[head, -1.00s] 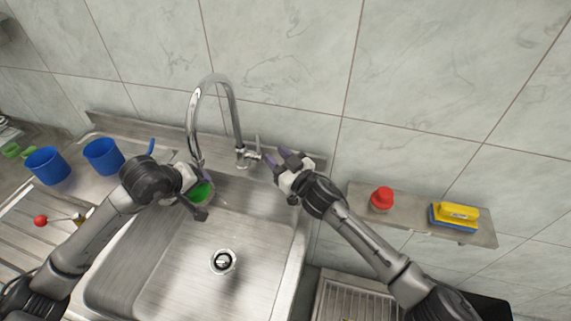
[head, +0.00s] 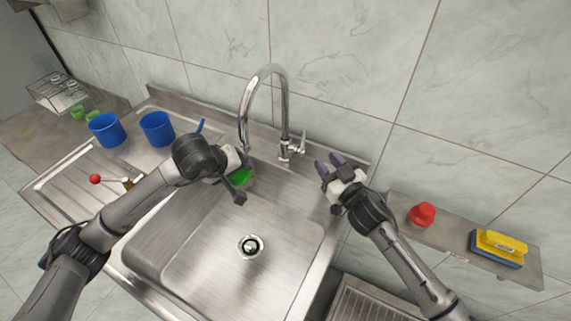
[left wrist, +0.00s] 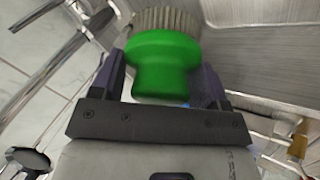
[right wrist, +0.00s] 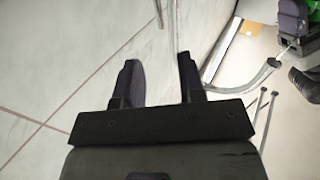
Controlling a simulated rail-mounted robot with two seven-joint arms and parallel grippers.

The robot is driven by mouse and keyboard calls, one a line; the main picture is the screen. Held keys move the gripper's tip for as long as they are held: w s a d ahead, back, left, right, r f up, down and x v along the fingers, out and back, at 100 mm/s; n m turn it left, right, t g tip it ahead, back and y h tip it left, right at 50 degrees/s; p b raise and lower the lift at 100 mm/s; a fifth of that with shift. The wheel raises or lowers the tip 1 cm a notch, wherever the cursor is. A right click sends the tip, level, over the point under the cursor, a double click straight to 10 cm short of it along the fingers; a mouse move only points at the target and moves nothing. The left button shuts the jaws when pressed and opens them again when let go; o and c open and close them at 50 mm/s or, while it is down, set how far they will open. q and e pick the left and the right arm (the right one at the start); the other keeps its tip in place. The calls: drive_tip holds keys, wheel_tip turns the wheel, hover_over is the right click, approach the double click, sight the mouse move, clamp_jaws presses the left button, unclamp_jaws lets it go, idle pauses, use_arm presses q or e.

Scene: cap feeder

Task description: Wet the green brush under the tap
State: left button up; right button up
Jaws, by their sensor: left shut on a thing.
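The green brush (head: 241,178) is in my left gripper (head: 238,168), over the back left of the sink basin, close below the tap's spout. The left wrist view shows its green knob (left wrist: 163,65) between the fingers, with pale bristles beyond. The tap (head: 284,110) is a tall chrome gooseneck with a side lever (head: 301,146). I see no water stream. My right gripper (head: 328,164) is open and empty, just right of the lever and apart from it. In the right wrist view its fingers (right wrist: 160,80) are parted, with the tap (right wrist: 245,88) to their right.
A red-ended stick (head: 95,179) lies near the left arm.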

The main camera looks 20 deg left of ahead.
drive_tip(key=shift+c, duration=0.3)
drive_tip(key=c, duration=0.3)
drive_tip(key=shift+s+n, duration=0.15)
drive_tip(key=shift+n, duration=0.45)
drive_tip(key=c, duration=0.3)
drive_tip(key=n, duration=0.1)
drive_tip(key=s+n, duration=0.1)
drive_tip(key=n, duration=0.3)
drive_tip(key=shift+s+f, duration=0.25)
drive_tip(key=shift+s, duration=0.05)
clamp_jaws()
drive_tip(key=w+a+r+n, duration=0.1)
drive_tip(key=w+a+n, duration=0.5)
drive_tip(key=n, duration=0.6)
drive_tip(key=shift+w+a, duration=0.2)
drive_tip(key=shift+a, duration=0.75)
